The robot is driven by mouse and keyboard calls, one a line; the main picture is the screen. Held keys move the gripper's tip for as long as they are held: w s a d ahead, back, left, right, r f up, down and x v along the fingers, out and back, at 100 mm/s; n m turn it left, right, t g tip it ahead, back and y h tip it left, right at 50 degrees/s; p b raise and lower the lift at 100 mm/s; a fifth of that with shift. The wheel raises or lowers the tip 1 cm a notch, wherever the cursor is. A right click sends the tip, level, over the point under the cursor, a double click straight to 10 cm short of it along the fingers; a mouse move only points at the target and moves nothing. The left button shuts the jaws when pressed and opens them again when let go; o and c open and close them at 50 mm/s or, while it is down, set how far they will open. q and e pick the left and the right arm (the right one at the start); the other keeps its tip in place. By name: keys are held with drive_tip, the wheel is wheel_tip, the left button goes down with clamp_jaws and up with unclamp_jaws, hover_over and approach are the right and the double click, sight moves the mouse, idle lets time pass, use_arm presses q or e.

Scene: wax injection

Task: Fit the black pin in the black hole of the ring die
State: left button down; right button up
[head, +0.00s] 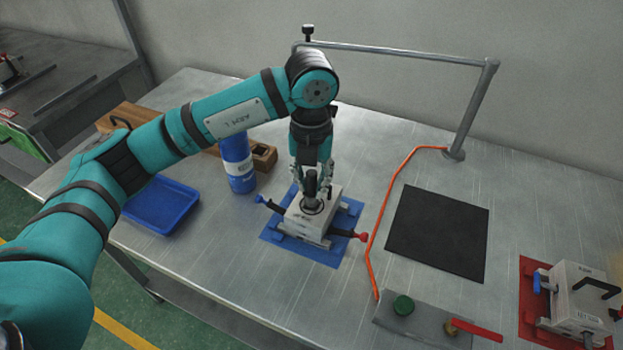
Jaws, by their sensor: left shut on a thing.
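The black pin (311,188) is upright between the fingers of my left gripper (313,180), which points straight down and is shut on it. Directly below is a light grey die block (328,206) on a blue mat (347,212). The pin's lower end is at the dark round hole in the block's top; I cannot tell how far it is inside. The block has a blue-tipped pin on its left and a red-tipped one on its right. The fingers hide part of the pin and of the block's back. My right gripper is not in view.
A blue bottle (237,165) and a blue tray (160,205) stand left. A wooden block (263,155) is behind. An orange cable (371,240) and a black mat (437,232) lie right. Another die (580,295) sits on a red mat (527,262). A metal rail crosses behind.

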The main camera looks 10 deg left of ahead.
use_arm(q)
drive_tip(key=shift+f+b, duration=0.4)
drive_tip(key=shift+r, duration=0.4)
